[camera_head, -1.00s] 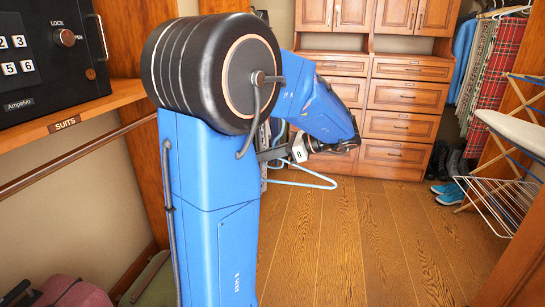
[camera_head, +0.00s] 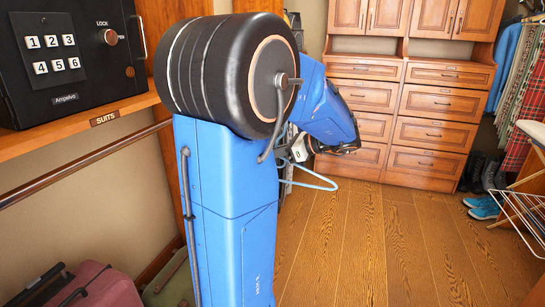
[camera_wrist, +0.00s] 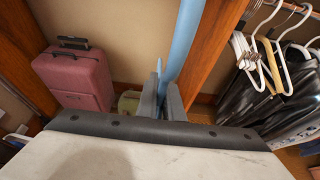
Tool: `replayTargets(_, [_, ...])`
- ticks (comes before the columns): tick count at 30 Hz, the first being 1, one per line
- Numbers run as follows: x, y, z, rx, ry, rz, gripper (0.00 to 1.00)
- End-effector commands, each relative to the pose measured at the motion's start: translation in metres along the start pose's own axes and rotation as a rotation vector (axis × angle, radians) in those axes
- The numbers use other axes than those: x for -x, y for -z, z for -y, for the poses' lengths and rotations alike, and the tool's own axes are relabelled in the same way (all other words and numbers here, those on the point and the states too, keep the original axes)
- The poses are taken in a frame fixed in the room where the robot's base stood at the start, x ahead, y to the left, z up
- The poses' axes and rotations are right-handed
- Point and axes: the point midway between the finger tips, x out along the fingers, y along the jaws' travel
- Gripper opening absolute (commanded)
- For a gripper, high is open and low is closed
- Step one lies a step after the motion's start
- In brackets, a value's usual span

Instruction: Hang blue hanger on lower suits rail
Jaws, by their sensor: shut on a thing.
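My gripper (camera_wrist: 161,103) is shut on the blue hanger (camera_wrist: 184,45), which rises between the fingers in the wrist view. In the head view part of the blue hanger (camera_head: 318,184) shows behind my blue arm, above the wood floor; my arm hides the rest of it and the fingers. The lower suits rail (camera_head: 85,164) is the metal bar under the shelf with the SUITS label (camera_head: 104,118), at the left in the head view. The visible length of the rail is empty, and the hanger is apart from it.
A black safe (camera_head: 75,60) sits on the wooden shelf above the rail. A pink suitcase (camera_wrist: 75,78) stands below. White and wooden hangers with dark clothes (camera_wrist: 270,80) hang at right in the wrist view. A drying rack (camera_head: 525,215) stands at right; the middle floor is clear.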

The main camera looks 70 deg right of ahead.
Motion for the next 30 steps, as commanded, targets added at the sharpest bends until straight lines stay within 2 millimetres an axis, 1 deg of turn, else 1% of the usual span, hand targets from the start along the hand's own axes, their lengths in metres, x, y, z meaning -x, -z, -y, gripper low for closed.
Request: replayTargets(30, [-0.076, -0.032, 0.000, 0.001, -0.001, 0.000, 0.00])
